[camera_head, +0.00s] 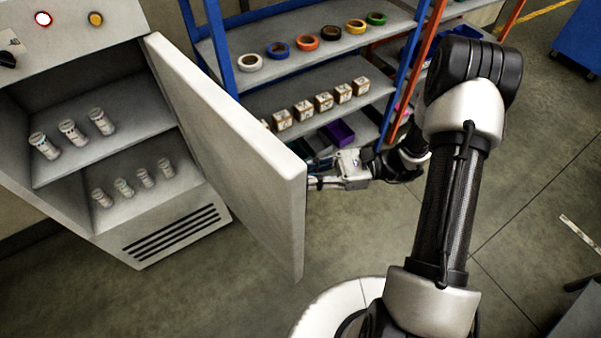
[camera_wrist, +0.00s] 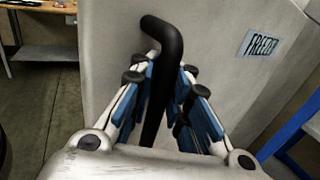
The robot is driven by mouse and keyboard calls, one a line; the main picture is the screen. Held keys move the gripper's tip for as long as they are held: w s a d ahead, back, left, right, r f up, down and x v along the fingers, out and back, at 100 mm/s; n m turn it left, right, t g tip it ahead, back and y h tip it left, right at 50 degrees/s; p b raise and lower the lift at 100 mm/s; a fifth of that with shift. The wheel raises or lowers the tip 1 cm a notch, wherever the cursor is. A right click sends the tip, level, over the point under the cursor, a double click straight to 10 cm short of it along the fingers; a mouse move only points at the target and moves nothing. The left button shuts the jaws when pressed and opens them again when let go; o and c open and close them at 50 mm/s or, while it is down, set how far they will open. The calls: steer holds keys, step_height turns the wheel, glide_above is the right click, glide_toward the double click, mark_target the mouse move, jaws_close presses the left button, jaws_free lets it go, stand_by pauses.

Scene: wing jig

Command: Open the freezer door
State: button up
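The white freezer (camera_head: 165,225) is at the left of the head view. Its door (camera_head: 235,150) is swung wide open, showing the inside shelves. In the wrist view the door's outer face (camera_wrist: 230,50) carries a label reading FREEZER, cut off at its edge. A black bar handle (camera_wrist: 163,35) stands out from that face. My gripper (camera_wrist: 168,75) has its blue-padded fingers on both sides of the handle and looks closed on it. In the head view my gripper (camera_head: 315,183) is at the door's outer side, with its fingertips and the handle mostly hidden by the door.
Several white jars (camera_head: 100,121) stand on the freezer shelves. A shelf rack (camera_head: 300,75) with tape rolls and small boxes (camera_head: 303,110) stands behind the door and my gripper. A blue cabinet (camera_head: 580,40) is at the far right. The floor (camera_head: 540,150) at right is mostly clear.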

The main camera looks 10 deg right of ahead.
steer(key=shift+o, duration=1.3)
steer(key=shift+s+d, duration=0.2)
steer(key=shift+o, duration=1.2)
steer(key=shift+w, duration=0.1)
steer(key=shift+r, duration=0.1)
steer(key=d, duration=1.2)
steer(key=s+a+r+n+t+h+b, duration=0.2)
steer(key=s+r+n+h, duration=0.3)
steer(key=s+n+h, duration=0.3)
steer(key=s+a+r+n+t+h+b, duration=0.2)
steer(key=s+r+n+h+b, duration=0.2)
steer(key=s+n+h, duration=0.4)
steer(key=shift+a+r+n+t+h+b, duration=0.25)
steer(key=shift+r+n+t+h+b, duration=0.2)
steer(key=shift+n+h, duration=0.55)
